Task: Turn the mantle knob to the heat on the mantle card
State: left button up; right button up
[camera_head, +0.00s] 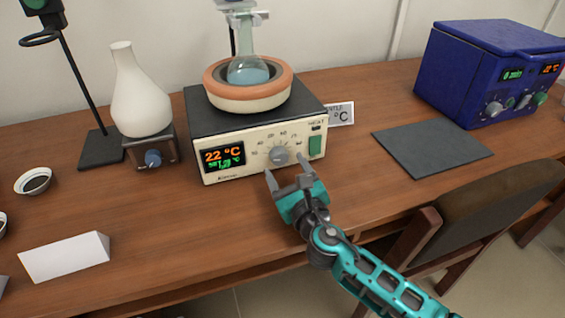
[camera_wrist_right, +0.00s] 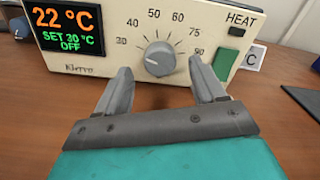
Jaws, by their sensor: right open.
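The heating mantle (camera_head: 245,134) stands at the back of the table with a round flask (camera_head: 249,70) of blue liquid in its bowl. Its display (camera_wrist_right: 66,27) reads 22 °C, SET 30 °C, OFF. The grey knob (camera_wrist_right: 159,58) is on the front panel, with a dial from 30 to 90 around it and the green HEAT switch (camera_wrist_right: 228,64) to its right. The mantle card (camera_head: 340,113) is partly hidden behind the mantle; only "°C" and part of a word show. My right gripper (camera_head: 288,176) is open and empty, its fingers just in front of and below the knob. My left gripper is not in view.
A blue furnace (camera_head: 484,75) stands at the right, behind a dark mat (camera_head: 432,147). A white flask (camera_head: 139,95) on a small stirrer (camera_head: 152,148) and a stand are at the left. A blank-looking folded card (camera_head: 65,257) lies front left. A chair (camera_head: 470,210) is at the front right.

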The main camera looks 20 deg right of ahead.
aim_at(281, 159)
jog(key=shift+w, duration=1.5)
jog(key=c, duration=1.1)
